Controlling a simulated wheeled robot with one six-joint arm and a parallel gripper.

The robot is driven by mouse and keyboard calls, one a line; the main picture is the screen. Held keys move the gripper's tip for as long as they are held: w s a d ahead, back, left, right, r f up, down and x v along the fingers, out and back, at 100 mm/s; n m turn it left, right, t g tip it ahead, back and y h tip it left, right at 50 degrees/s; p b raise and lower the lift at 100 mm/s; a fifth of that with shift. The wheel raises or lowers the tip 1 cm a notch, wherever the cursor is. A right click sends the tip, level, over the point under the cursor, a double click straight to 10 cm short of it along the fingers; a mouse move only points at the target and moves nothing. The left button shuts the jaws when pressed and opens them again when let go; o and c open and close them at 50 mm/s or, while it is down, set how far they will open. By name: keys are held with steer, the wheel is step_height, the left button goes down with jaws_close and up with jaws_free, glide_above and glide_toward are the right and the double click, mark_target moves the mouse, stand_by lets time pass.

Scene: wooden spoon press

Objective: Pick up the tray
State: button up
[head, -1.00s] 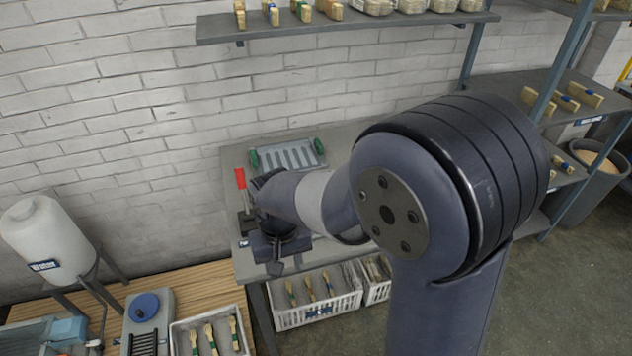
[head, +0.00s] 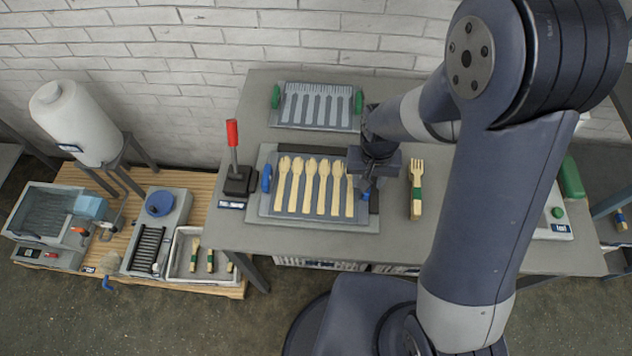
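A grey tray (head: 268,206) with a dark slotted surface holds a row of several pale wooden forks (head: 308,187) on the table. A blue handle (head: 266,178) shows at its left end. My gripper (head: 366,190) is at the tray's right end, over or beside the last fork, and hides that edge. Its fingers are small and dark, so whether they are open or shut on anything is unclear. A second grey tray (head: 318,124) with fork-shaped slots and green handles lies behind, near the wall, with no forks in it.
A press lever with a red grip (head: 232,134) stands just left of the fork tray. A bundle of forks with a green band (head: 416,188) lies to the right. A lower wooden bench (head: 110,276) with a white tank (head: 75,124) is at left.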

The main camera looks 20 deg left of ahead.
steer(key=shift+f, duration=0.8)
jaws_close()
